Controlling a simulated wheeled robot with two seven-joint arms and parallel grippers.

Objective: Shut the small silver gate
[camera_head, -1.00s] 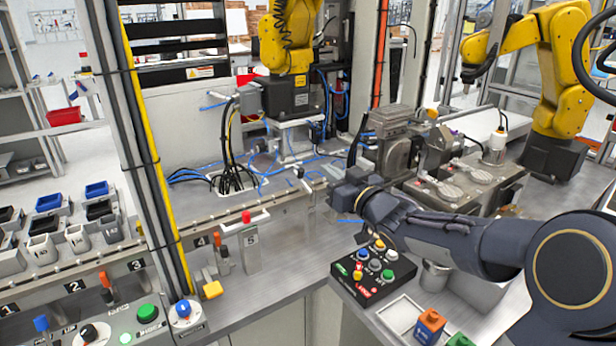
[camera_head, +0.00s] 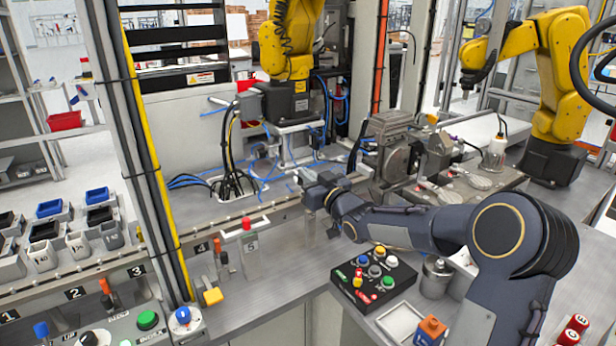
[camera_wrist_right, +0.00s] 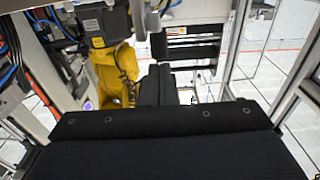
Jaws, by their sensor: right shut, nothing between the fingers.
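My right gripper (camera_head: 318,191) is shut and empty over the rail's inner side, apart from the plate. In the right wrist view its dark fingers (camera_wrist_right: 158,86) lie together, pointing towards a black louvred panel. No silver gate can be made out there. My left gripper is out of view.
A black button box (camera_head: 372,276) sits under my right forearm. A yellow robot arm (camera_head: 286,40) stands behind my gripper, with blue hoses and cables at its foot. Grey machine fixtures (camera_head: 402,150) stand to the right. A yellow-striped post (camera_head: 150,150) rises at left.

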